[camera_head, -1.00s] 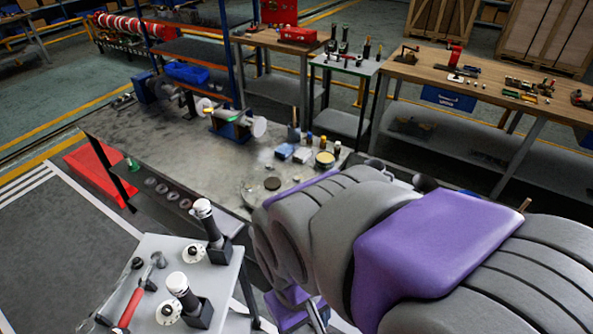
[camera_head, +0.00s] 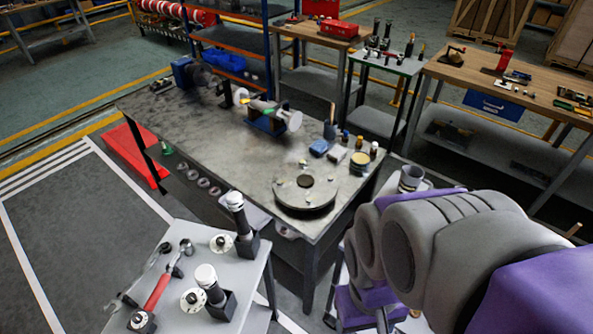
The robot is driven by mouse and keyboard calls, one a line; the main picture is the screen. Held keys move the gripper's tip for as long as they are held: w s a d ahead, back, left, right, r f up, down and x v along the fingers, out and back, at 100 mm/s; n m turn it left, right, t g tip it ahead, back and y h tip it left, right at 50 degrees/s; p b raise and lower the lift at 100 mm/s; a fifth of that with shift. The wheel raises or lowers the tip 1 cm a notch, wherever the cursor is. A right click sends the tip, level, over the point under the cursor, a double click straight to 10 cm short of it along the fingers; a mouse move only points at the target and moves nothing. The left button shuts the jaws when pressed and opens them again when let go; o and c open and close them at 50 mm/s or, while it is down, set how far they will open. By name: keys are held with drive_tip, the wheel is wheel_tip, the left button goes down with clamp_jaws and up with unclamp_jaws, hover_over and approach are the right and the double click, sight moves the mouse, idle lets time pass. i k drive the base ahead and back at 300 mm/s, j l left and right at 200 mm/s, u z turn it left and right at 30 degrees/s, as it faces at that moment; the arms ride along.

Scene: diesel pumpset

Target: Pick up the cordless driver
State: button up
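I cannot make out the cordless driver for certain. A small red upright item (camera_head: 503,62) stands on the wooden bench (camera_head: 462,72) at the upper right, but it is too small to name. My grey and purple arm fills the lower right and hides part of the floor there. My gripper does not show clearly in the head view, so its opening and anything in it are hidden.
A grey cart (camera_head: 235,262) at the front holds a red-handled hammer (camera_head: 160,288) and black-and-white upright tools (camera_head: 238,215). The dark steel table (camera_head: 225,150) carries a round plate (camera_head: 305,193), bottles and a machine part. Open floor lies at left.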

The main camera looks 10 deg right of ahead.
sight(205, 275)
drive_tip(key=k+j+u, duration=0.1)
drive_tip(key=u, duration=0.35)
drive_tip(key=j+u, duration=0.25)
drive_tip(key=u, duration=0.25)
drive_tip(key=k+z, duration=0.2)
drive_tip(key=z, duration=0.2)
drive_tip(key=k+z, duration=0.45)
drive_tip(key=z, duration=0.3)
